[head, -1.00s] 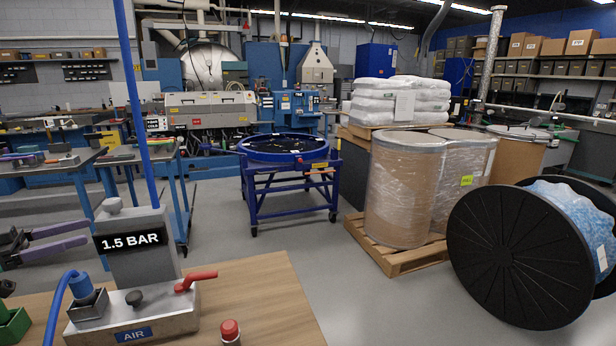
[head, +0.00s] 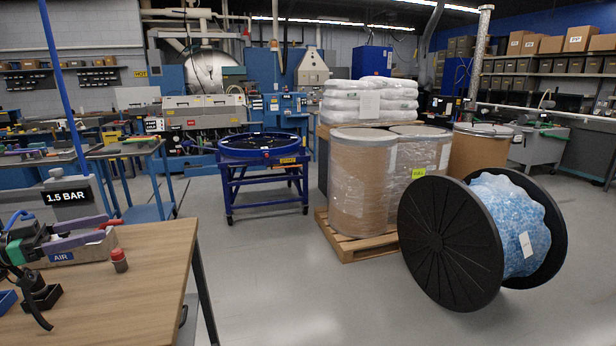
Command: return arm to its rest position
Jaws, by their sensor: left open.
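My left gripper (head: 108,224) reaches in from the left edge over the wooden table. Its two purple fingers are spread apart with nothing between them. It is in front of the air unit, a grey block with a "1.5 BAR" display (head: 68,197) and an "AIR" label (head: 61,257), and hides part of it. The unit's red lever (head: 112,224) shows just at the fingertips; I cannot tell whether they touch. My right gripper is out of view.
A blue wheeled stand (head: 262,170) is beyond. Wrapped drums (head: 362,185) on a pallet (head: 355,247) and a large black reel (head: 450,240) stand to the right. Grey floor between them is clear.

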